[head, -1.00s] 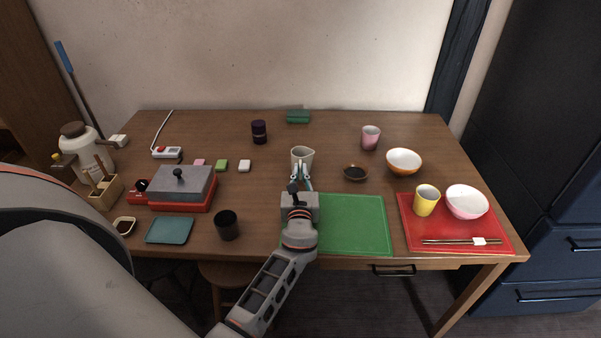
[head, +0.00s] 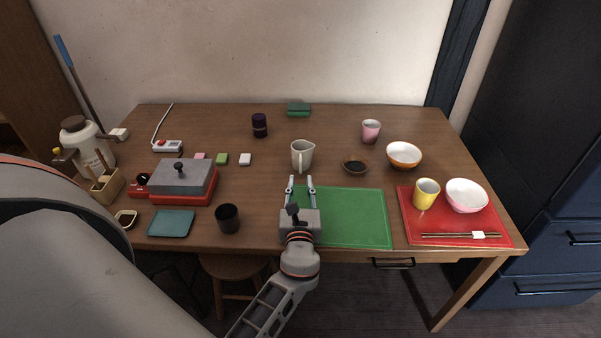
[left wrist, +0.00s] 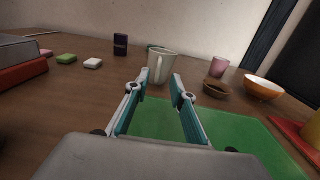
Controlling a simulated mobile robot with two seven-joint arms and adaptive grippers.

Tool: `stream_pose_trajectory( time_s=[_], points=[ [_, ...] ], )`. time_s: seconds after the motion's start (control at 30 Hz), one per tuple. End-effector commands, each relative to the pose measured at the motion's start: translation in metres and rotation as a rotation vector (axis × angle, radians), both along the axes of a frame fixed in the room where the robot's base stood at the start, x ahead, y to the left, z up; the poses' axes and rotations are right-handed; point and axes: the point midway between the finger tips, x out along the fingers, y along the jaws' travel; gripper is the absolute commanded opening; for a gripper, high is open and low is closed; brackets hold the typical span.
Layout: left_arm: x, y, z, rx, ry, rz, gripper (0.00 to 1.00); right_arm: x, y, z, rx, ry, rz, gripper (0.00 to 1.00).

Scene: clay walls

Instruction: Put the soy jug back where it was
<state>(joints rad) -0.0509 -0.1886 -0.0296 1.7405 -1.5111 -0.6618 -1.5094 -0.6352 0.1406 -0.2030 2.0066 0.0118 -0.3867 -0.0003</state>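The soy jug (head: 303,154) is a pale grey-white jug with its handle towards me. It stands upright on the wooden table, just behind the green mat (head: 352,218). In the left wrist view the jug (left wrist: 162,65) stands ahead of the fingertips. My left gripper (head: 301,183) is open and empty over the back left part of the mat, with its fingers pointing at the jug and apart from it. Both fingers (left wrist: 162,82) show spread in the left wrist view. My right gripper is not in view.
Right of the jug are a small dark sauce bowl (head: 355,166), an orange bowl (head: 404,155) and a pink cup (head: 371,131). A red mat (head: 418,238) holds a yellow cup, bowl and chopsticks. A grey-lidded red grill (head: 181,182) and black cup (head: 227,218) are left.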

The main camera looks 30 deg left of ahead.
Motion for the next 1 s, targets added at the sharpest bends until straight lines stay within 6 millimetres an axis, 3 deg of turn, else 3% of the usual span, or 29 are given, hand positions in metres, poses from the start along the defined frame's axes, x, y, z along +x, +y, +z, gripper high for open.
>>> stream_pose_trajectory(
  time_s=[0.1,0.3,1.0],
  points=[
    [-0.016,-0.011,-0.001,-0.003,0.001,-0.001,0.24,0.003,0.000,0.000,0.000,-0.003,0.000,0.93],
    [-0.029,-0.019,0.000,-0.001,-0.001,0.000,0.24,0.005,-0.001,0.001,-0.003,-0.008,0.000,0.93],
    [-0.030,-0.019,0.000,-0.001,-0.001,0.000,0.24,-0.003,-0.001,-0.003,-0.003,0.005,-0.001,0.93]
  ],
)
